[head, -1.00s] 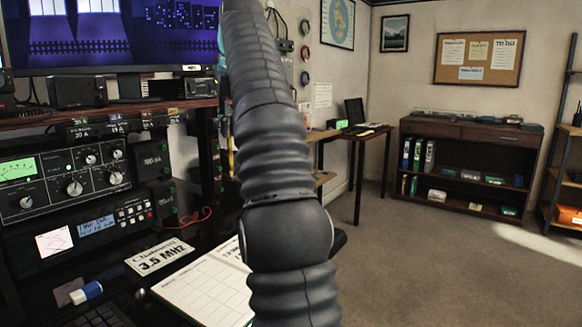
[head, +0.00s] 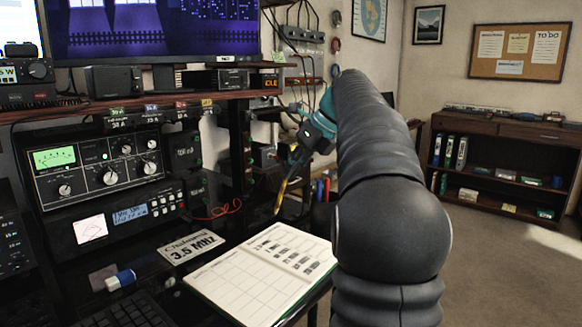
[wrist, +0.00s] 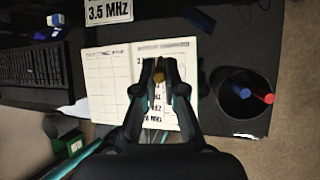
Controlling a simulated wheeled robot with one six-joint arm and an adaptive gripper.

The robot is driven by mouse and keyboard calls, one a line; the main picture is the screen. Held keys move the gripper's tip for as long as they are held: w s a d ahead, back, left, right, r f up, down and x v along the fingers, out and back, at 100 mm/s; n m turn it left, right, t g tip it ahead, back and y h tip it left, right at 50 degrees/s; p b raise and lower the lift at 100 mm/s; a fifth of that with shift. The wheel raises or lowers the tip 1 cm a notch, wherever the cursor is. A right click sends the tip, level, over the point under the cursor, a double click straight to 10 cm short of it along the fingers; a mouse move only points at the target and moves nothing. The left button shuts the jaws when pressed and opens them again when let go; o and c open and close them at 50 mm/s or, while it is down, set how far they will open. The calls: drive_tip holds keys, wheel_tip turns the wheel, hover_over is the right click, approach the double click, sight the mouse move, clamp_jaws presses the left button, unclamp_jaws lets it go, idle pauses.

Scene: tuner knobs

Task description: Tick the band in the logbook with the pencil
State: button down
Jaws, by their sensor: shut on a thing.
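The logbook (head: 235,290) lies open on the dark desk. Its left page has an empty grid and its right page has several printed rows that are too small to read fully. My gripper (head: 297,155) is shut on the yellow pencil (head: 283,193). The pencil slants down to the left, its tip a little above the logbook's far edge in the head view. In the wrist view my gripper (wrist: 159,66) is over the right page of the logbook (wrist: 107,85), and the pencil's end (wrist: 159,77) shows between the fingers. My fingers hide part of the printed rows.
A card reading 3.5 MHz (head: 190,247) lies left of the logbook. A blue and white eraser (head: 121,280) and a keyboard (head: 125,312) are further left. The radio stack (head: 105,165) stands behind. A dark cup with red and blue pens (wrist: 243,98) is right of the logbook.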

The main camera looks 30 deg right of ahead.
drive_tip(key=shift+f+b, duration=1.4)
drive_tip(key=shift+f, duration=0.95)
drive_tip(key=shift+r+p, duration=0.1)
drive_tip(key=shift+p, duration=0.5)
drive_tip(key=shift+f, duration=0.55)
drive_tip(key=shift+s+d+p, duration=0.15)
drive_tip(key=shift+d+p, duration=0.1)
drive_tip(key=shift+p, duration=0.45)
drive_tip(key=shift+s+d, duration=0.1)
drive_tip(key=shift+d, duration=0.15)
idle(0.5)
drive_tip(key=shift+w+d, duration=0.7)
drive_tip(key=shift+w, duration=0.3)
idle(0.9)
drive_tip(key=shift+r, duration=3)
